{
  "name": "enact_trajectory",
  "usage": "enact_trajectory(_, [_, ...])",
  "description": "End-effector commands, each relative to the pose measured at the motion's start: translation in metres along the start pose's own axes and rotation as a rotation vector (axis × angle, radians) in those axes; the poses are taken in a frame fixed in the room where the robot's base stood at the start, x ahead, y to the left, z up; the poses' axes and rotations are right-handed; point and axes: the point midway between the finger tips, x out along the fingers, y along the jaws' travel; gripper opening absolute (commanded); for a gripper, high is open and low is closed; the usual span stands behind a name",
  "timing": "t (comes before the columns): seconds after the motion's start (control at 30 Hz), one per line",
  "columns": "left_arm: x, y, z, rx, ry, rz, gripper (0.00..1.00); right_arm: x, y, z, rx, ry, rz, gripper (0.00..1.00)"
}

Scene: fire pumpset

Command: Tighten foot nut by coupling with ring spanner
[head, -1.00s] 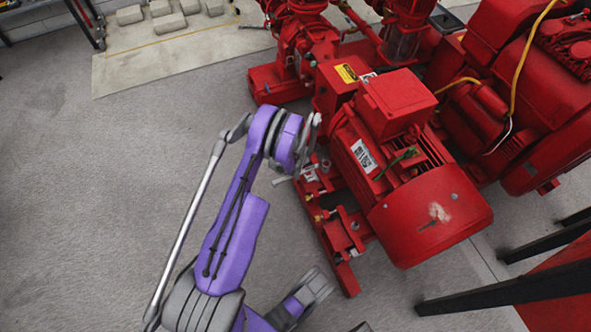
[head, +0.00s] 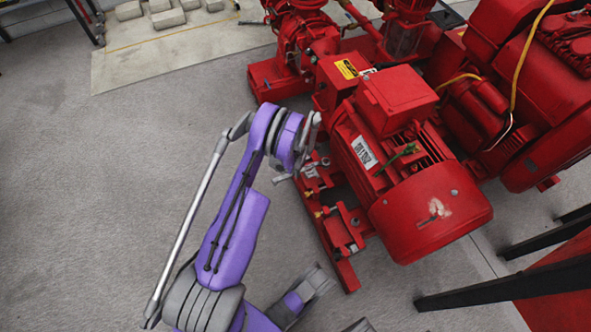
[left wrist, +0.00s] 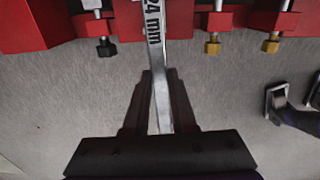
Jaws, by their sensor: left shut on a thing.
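My left gripper (left wrist: 161,78) is shut on the ring spanner (left wrist: 156,45), a pale metal bar marked "24 mm". The spanner runs up out of the top of the left wrist view, so its far ring end is hidden there. In the head view the left gripper (head: 308,150) is beside the near edge of the red pumpset base, and the spanner is hard to make out. A dark foot bolt (left wrist: 104,47) is left of the spanner. Brass-coloured bolts (left wrist: 212,46) are to its right. Contact between spanner and nut cannot be seen.
The red motor (head: 405,165) with its coupling end stands on the red base frame (head: 335,245). My other gripper (head: 318,283) is low in the head view. Black bars (head: 500,290) are at lower right. Grey floor (head: 110,190) is free at left.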

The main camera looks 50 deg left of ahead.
Motion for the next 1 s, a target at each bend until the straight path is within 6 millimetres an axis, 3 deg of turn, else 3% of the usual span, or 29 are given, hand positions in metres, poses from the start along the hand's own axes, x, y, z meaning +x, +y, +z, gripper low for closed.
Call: enact_trajectory(1.0, [0.021, 0.0, 0.0, 0.0, 0.0, 0.0, 0.0, 0.0, 0.0, 0.0, 0.0, 0.0, 0.0, 0.69])
